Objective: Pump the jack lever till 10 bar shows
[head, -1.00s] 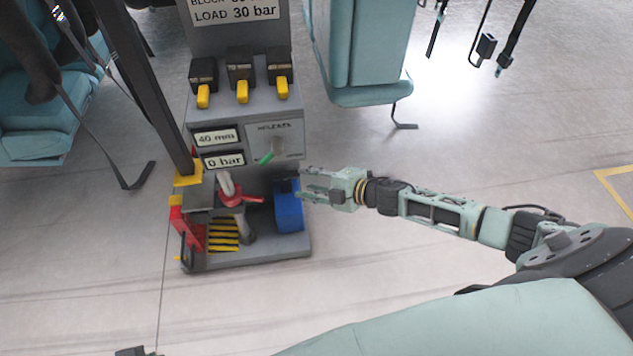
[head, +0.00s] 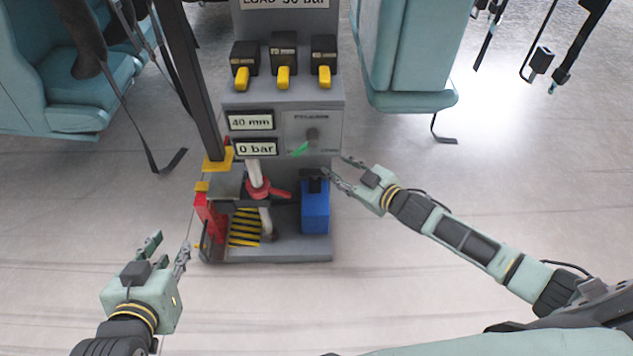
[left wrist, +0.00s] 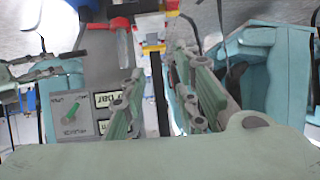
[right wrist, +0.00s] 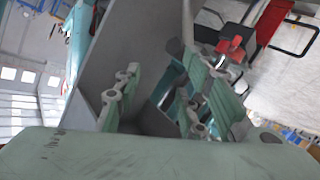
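The grey jack console (head: 283,98) stands ahead of me in the head view. Its displays read 40 mm and 0 bar (head: 256,147). A pale upright handle (head: 253,172) with a red lever (head: 267,190) is below the displays. I cannot tell for certain which part is the jack lever. My left gripper (head: 167,249) is open and empty, in front of the console to its lower left. My right gripper (head: 336,168) is open beside the console's right edge, above the blue unit (head: 316,207). Both show spread fingers in the left wrist (left wrist: 160,75) and right wrist (right wrist: 165,65) views.
Three yellow-tipped switches (head: 283,76) are above. A dark post (head: 195,80) rises at the left. Teal seats (head: 410,60) with hanging straps flank the console. Floor in front is clear.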

